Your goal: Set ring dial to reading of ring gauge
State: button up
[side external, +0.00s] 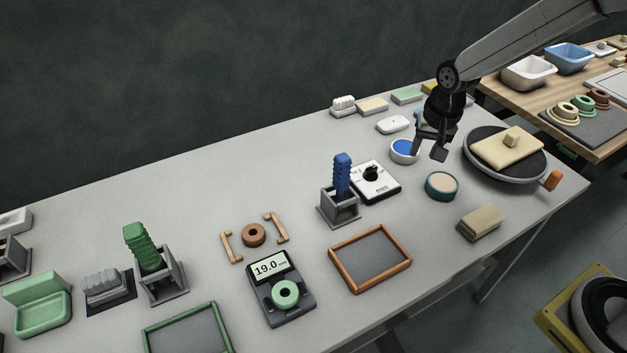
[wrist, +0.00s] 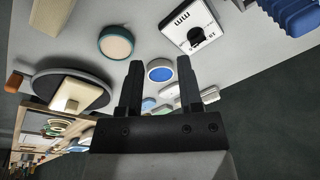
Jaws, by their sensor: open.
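The ring gauge (side external: 281,289) is a dark device with a display reading 19.0, and a green ring (side external: 286,293) lies on it. The ring dial (side external: 375,181) is a white box marked "mm" with a black knob (side external: 371,173), beside the holder with the blue block. The dial also shows upside down at the top of the wrist view (wrist: 194,25); its setting is too small to tell. My gripper (side external: 429,153) is open and empty, above the table to the right of the dial. Its two fingers also show in the wrist view (wrist: 161,88).
A blue-topped round dish (side external: 404,150) is close to my gripper. A teal round pot (side external: 442,185) and a turntable with a beige block (side external: 506,150) stand to the right. A grey holder with a blue ridged block (side external: 342,176) stands left of the dial. A wooden-framed tray (side external: 370,284) lies in front.

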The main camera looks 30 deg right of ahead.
aim_at(372, 168)
jog(key=w+f+m, duration=0.3)
jog(key=w+m, duration=0.2)
jog(key=w, duration=0.2)
jog(key=w+f+m+g, duration=0.1)
jog(key=w+f+m, duration=0.3)
jog(key=w, duration=0.4)
jog(key=shift+a+m+g, duration=0.2)
jog(key=shift+m+g, duration=0.1)
jog(key=shift+m, duration=0.6)
jog(key=shift+f, duration=0.2)
jog(key=shift+f, duration=4.05)
jog(key=shift+f, duration=0.2)
